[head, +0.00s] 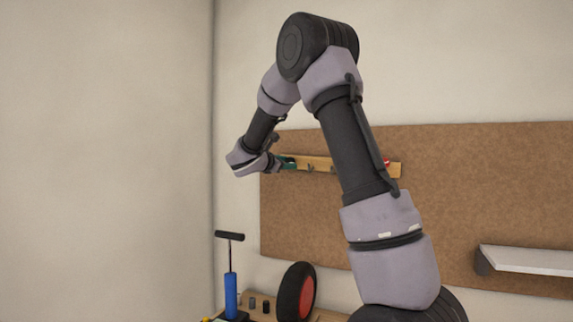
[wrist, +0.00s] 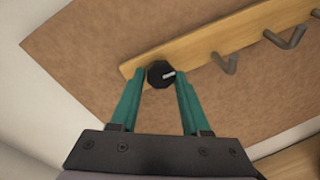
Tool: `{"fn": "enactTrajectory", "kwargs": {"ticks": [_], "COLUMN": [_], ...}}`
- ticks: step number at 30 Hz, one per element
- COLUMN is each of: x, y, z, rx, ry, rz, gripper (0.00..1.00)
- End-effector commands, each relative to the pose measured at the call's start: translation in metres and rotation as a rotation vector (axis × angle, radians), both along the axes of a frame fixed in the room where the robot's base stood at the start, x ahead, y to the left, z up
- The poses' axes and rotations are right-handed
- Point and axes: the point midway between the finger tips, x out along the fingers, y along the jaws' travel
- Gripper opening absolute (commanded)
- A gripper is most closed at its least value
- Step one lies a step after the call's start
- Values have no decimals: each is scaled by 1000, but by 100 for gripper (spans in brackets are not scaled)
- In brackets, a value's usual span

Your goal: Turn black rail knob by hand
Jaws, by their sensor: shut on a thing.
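The black rail knob (wrist: 161,74) sits at one end of a wooden rail (wrist: 205,48) in the wrist view, with a pale mark pointing to the right on its face. My gripper (wrist: 160,84) has its two green fingers on either side of the knob, shut on it. In the head view my gripper (head: 287,163) is at the left end of the rail (head: 320,163), and the knob is hidden there.
The rail, with metal hooks (wrist: 285,40), is on a brown board (head: 480,190). A red thing (head: 386,161) is at its right end. A white shelf (head: 530,260) is lower right. A blue pump (head: 231,290) and a wheel (head: 296,291) stand below.

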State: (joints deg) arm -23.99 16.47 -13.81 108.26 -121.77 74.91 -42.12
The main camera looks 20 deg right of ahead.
Motion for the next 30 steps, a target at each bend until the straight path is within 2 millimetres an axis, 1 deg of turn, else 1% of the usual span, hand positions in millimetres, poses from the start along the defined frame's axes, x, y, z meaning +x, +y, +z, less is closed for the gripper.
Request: {"fn": "enactTrajectory", "kwargs": {"ticks": [18, 30], "x": [-1, -2], "y": [-1, -1], "z": [1, 1], "rx": [404, 579], "ry": [-405, -581], "rz": [-2, -2], "gripper": [0, 0]}}
